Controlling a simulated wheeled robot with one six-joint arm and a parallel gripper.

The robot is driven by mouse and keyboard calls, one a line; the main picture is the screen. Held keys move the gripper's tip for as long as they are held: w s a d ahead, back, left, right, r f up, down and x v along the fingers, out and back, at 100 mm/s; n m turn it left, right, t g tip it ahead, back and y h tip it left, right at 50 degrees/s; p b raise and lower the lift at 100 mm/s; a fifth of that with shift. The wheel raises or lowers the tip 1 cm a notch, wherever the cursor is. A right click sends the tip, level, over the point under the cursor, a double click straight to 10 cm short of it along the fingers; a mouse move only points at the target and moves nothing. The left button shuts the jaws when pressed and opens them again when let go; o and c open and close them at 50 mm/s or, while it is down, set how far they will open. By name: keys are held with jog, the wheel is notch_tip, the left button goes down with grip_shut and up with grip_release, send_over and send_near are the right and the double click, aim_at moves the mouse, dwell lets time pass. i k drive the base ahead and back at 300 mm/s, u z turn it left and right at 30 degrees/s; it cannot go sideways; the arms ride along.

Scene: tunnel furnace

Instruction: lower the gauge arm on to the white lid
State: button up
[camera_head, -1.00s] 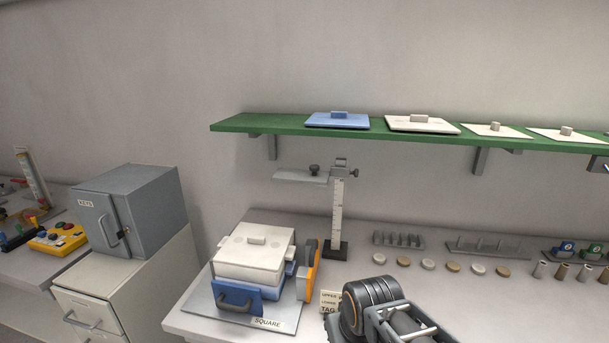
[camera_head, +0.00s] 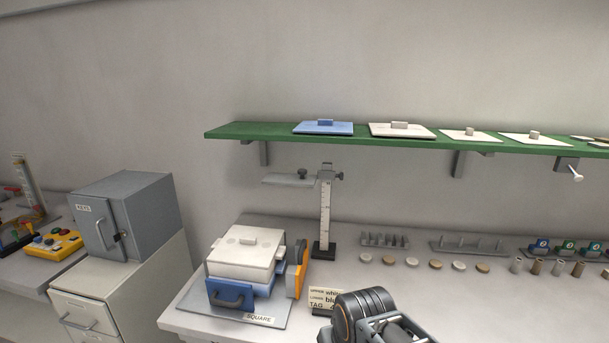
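The white lid (camera_head: 241,250) lies on top of a stack of blue and white boxes on the grey square plate (camera_head: 218,315). The gauge has an upright scale post (camera_head: 326,215) on a dark base behind and to the right of the stack. Its gauge arm (camera_head: 289,181) reaches left from near the top of the post, well above the lid and apart from it. My own arm (camera_head: 372,318) shows at the bottom, right of the stack. My gripper's fingers are not visible in this view.
An orange and grey block (camera_head: 296,268) stands close to the stack's right side. A tag card (camera_head: 327,299) stands in front of the gauge. A green shelf (camera_head: 360,139) with several lids hangs above. Several small discs (camera_head: 435,265) and racks lie on the bench to the right.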

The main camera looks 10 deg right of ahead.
aim_at(302, 179)
jog(key=k, duration=1.05)
jog(key=u, duration=0.85)
jog(key=i, duration=1.55)
jog(key=z, duration=0.95)
jog(key=i, duration=0.55)
jog(key=z, duration=0.7)
